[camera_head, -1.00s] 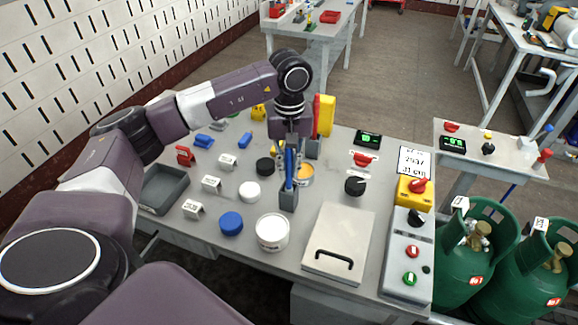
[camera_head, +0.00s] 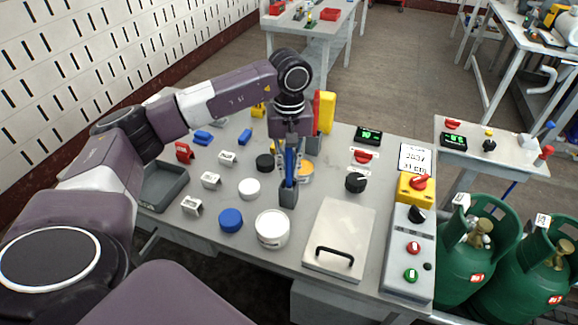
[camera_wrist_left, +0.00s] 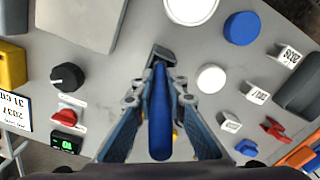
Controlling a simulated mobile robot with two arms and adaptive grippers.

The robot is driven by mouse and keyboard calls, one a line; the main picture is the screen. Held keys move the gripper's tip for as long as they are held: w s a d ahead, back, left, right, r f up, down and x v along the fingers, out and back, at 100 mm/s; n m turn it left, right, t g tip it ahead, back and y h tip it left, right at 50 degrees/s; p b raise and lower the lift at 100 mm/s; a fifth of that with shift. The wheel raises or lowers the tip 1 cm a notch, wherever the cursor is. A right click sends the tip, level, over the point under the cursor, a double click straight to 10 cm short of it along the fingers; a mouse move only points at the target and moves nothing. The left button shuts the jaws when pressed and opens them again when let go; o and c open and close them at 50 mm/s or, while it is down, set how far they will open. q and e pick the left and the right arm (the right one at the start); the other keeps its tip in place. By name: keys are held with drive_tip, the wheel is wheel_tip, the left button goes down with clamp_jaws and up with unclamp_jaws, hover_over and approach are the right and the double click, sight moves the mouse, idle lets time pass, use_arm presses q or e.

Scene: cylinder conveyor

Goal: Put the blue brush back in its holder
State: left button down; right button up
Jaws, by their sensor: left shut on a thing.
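My left gripper (camera_head: 289,174) points down over the table and is shut on the blue brush (camera_head: 290,164). In the left wrist view the brush (camera_wrist_left: 160,115) lies between the two fingers (camera_wrist_left: 159,98). The small dark grey holder (camera_head: 288,197) stands on the table directly under the gripper; it also shows in the left wrist view (camera_wrist_left: 163,54). The brush's lower end meets the holder's top opening; how deep it sits inside is hard to tell. The fingers hide part of the brush. My right gripper is out of view.
Close by stand a white tub (camera_head: 272,230), a blue lid (camera_head: 231,220), a white lid (camera_head: 249,189) and a black knob (camera_head: 356,182). A metal box with a handle (camera_head: 339,237) is to the right. A yellow and red upright pair (camera_head: 326,112) stands behind the gripper.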

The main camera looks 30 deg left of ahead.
use_arm(q)
drive_tip(key=c, duration=1.8)
unclamp_jaws()
drive_tip(key=shift+c, duration=0.2)
drive_tip(key=shift+r, duration=0.15)
wheel_tip(320, 180, up, 12)
drive_tip(key=shift+f, duration=0.2)
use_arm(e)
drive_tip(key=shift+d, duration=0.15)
